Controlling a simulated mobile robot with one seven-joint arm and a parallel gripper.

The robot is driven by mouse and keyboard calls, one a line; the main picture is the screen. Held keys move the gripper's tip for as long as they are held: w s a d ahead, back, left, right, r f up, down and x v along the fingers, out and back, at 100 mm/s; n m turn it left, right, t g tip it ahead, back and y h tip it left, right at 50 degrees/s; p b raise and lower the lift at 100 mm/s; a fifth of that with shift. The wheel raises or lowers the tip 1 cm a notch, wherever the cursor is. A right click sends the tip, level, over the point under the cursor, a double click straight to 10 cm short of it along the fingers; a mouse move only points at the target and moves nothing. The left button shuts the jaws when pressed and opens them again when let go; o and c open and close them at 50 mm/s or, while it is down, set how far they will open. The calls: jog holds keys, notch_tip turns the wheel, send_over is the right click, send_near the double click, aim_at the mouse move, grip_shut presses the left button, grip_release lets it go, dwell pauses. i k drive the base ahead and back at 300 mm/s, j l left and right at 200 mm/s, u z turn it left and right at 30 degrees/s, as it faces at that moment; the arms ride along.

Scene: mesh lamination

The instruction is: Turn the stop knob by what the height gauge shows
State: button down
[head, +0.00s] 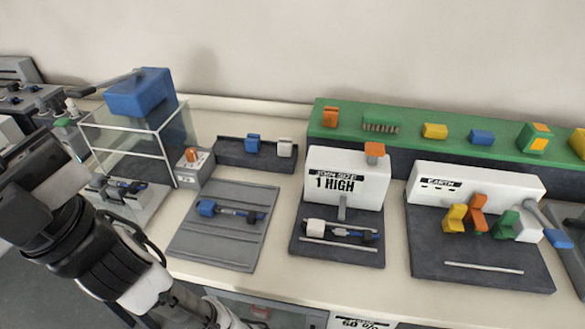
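A white gauge block (345,178) stands on a dark plate (337,254) in the middle right of the head view. Its face reads "1 HIGH" under a smaller dark label. An orange block-shaped piece (374,149) sits on its top right. An orange knob (192,155) also shows on a grey box (194,172) beside the clear-sided case. I cannot tell which of the two is the stop knob. My arm (105,262) crosses the lower left, bent toward the left edge. My gripper's fingertips are not visible.
A clear-sided case (128,146) with a blue block (141,92) on top stands left. A grey board (222,252) holds a blue-ended rod. A white "EARTH" block (476,188) with coloured levers stands right. A green shelf (400,125) with coloured blocks runs along the back.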

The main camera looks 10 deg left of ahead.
aim_at(191, 154)
jog(key=k+j, duration=0.15)
jog(key=j, duration=0.2)
jog(key=k+j, duration=0.1)
jog(key=j, duration=0.2)
jog(key=k+j, duration=0.15)
jog(key=j, duration=0.2)
jog(key=k+j, duration=0.1)
jog(key=j, duration=0.6)
jog(key=k+j, duration=0.1)
jog(key=j, duration=0.25)
jog(key=i, duration=0.8)
